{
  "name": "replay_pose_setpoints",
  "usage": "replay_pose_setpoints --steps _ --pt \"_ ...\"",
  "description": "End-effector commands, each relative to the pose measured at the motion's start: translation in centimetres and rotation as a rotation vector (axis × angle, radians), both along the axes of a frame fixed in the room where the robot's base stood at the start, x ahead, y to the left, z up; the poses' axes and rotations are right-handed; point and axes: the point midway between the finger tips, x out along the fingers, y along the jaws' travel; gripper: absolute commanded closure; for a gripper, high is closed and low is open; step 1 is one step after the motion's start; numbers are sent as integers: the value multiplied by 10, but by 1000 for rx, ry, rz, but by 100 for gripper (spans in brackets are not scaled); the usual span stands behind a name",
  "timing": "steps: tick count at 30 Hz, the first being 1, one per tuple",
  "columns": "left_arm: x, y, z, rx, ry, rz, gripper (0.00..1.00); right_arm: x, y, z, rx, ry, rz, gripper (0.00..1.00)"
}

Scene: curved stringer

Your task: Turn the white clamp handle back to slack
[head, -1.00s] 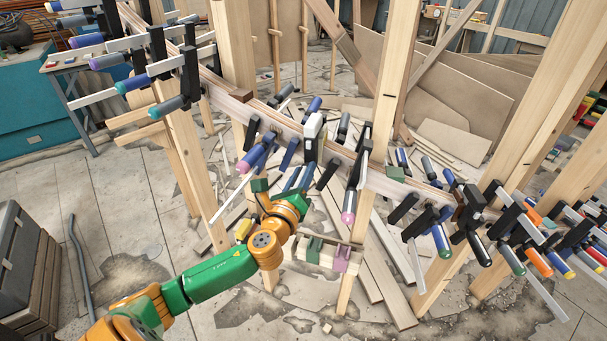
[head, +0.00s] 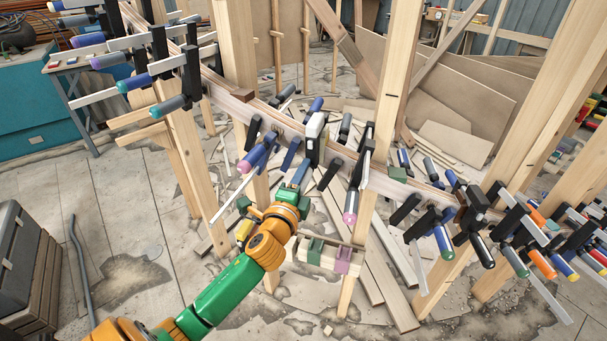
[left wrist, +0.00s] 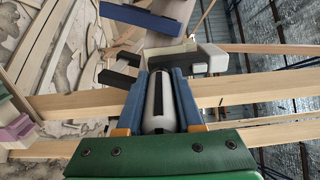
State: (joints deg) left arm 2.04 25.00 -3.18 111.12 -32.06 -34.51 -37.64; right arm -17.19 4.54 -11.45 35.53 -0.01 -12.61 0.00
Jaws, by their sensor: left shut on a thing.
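The white clamp (head: 316,127) sits on the curved wooden stringer (head: 285,122) near the middle of the head view. Its white handle (left wrist: 160,100), with a dark stripe, points toward my wrist in the left wrist view. My left gripper (head: 303,170) has come up from below to this clamp. In the left wrist view its two blue fingers (left wrist: 160,98) lie along both sides of the handle and are shut on it. In the head view the gripper hides most of the handle. My right gripper is not in view.
A clamp with a purple-tipped handle (head: 246,165) is close on the left, and one with a pink-tipped handle (head: 350,205) on the right. Wooden posts (head: 384,90) stand around the stringer. A small rack with green and pink blocks (head: 330,256) is below.

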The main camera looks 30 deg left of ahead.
Motion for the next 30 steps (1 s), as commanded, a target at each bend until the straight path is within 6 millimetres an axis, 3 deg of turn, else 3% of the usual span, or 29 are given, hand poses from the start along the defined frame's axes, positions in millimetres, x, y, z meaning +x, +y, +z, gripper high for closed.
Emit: replay_pose_setpoints --steps 30 --pt "0 -2 -1 -920 -279 -2 100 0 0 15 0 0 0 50"
